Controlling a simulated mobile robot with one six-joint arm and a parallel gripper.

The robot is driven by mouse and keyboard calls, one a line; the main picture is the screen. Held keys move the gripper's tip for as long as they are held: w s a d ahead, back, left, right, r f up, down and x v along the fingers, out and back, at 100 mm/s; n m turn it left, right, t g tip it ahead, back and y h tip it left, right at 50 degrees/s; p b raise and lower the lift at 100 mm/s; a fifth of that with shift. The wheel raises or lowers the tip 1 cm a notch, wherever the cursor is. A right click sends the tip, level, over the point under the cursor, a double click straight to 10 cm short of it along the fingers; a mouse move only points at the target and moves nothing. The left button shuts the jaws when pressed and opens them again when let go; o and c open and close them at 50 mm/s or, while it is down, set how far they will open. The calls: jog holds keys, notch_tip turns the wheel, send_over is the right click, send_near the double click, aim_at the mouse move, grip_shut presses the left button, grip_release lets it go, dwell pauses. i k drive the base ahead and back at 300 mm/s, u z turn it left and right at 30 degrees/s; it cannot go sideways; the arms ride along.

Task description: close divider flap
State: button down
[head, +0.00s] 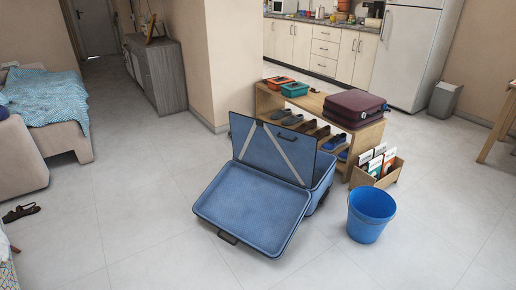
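A blue suitcase stands open on the tiled floor in the middle of the head view. Its near shell (252,208) leans down toward me, looks empty inside, and has a dark handle (228,237) at its front edge. A dark-rimmed divider flap (262,146) stands raised and slightly tilted behind that shell, with light straps running diagonally across it. The other shell (323,180) shows partly at the right, behind the flap; its inside is hidden. My gripper is not in view.
A blue bucket (370,216) stands right of the suitcase. Close behind is a wooden shoe bench (268,100) with shoes and a maroon case (354,107) on top. A wooden magazine box (391,177) sits at its right.

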aim_at(289, 155)
jog(key=u, duration=0.25)
jog(key=k, duration=0.8)
jog(key=z, duration=0.1)
jog(key=i, duration=1.35)
jog(key=u, duration=0.65)
jog(key=i, duration=0.55)
jog(key=u, duration=0.4)
